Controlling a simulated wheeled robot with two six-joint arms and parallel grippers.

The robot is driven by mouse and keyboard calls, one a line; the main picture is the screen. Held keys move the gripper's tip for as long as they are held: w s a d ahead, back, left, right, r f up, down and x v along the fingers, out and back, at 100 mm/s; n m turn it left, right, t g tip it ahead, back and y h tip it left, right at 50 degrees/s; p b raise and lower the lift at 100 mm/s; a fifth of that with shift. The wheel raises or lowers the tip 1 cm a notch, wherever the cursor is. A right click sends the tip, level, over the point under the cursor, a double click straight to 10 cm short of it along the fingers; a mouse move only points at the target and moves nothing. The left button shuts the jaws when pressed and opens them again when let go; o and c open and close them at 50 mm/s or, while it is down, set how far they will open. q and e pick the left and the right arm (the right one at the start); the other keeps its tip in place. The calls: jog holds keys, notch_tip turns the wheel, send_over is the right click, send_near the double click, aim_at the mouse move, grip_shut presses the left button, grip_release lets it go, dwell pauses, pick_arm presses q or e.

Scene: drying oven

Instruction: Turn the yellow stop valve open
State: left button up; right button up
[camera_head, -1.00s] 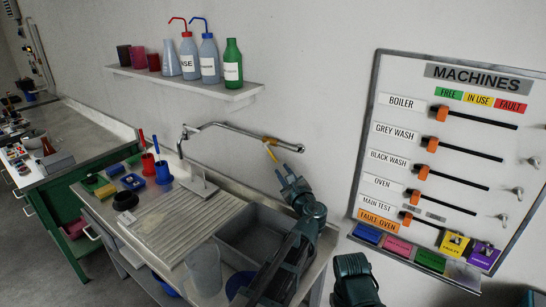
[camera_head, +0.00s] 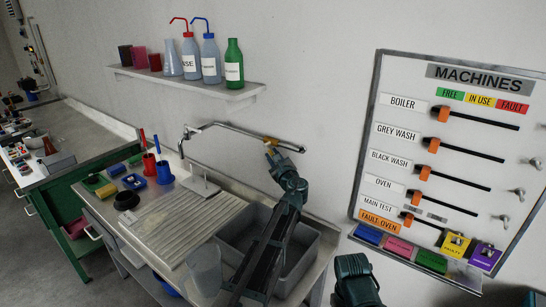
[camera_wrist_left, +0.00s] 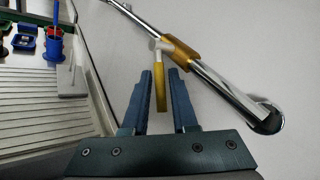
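The yellow stop valve (camera_wrist_left: 181,52) sits on a chrome pipe above the sink. Its yellow lever (camera_wrist_left: 160,88) points down between the two blue fingers of my left gripper (camera_wrist_left: 162,78) in the left wrist view. The fingers are open, with a visible gap on each side of the lever. In the head view the valve (camera_head: 271,141) shows just above my left gripper (camera_head: 271,154), which hides most of the lever. A dark green part of my right arm shows at the bottom, but its fingers do not.
The sink basin (camera_head: 306,254) lies below my left arm. A shelf with bottles (camera_head: 190,85) is on the wall at upper left. The machines board (camera_head: 450,150) with orange sliders hangs at right.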

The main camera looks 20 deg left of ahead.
pick_arm(q)
jog(key=shift+c, duration=0.2)
grip_shut()
dwell(1.1)
